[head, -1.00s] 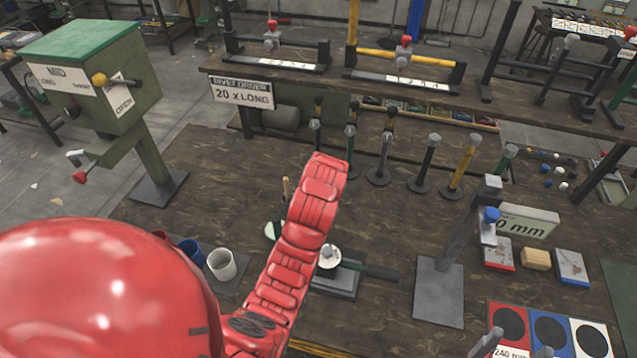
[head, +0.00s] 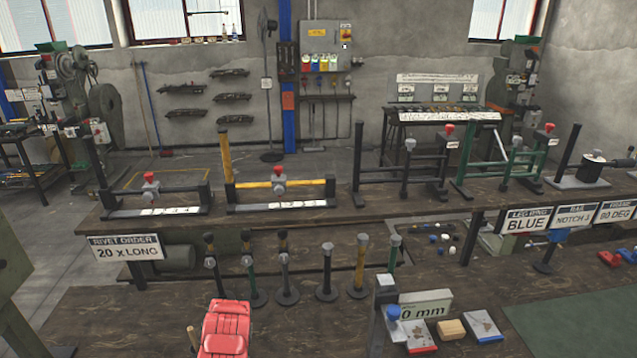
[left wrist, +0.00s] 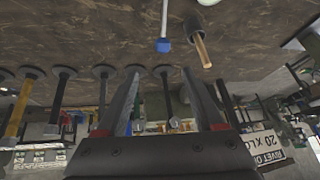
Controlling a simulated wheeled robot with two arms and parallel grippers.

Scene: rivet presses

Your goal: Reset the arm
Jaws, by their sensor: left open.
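My red left arm (head: 226,330) shows only as a short piece at the bottom of the head view, left of the middle, over the brown bench (head: 110,315). The gripper itself is not visible there. In the left wrist view, which looks upside down, my left gripper (left wrist: 163,95) has its two dark fingers spread wide with nothing between them. A rod with a blue end (left wrist: 164,45) and a wooden handle (left wrist: 202,50) lie beyond the fingers, apart from them. My right gripper is in neither current view.
Several upright posts (head: 326,275) stand along the bench behind my arm. A raised shelf (head: 330,208) carries a black bar fixture (head: 155,201) and a yellow one (head: 280,184). A stand (head: 387,290) and small boxes (head: 451,329) are at right. A green mat (head: 580,320) is bare.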

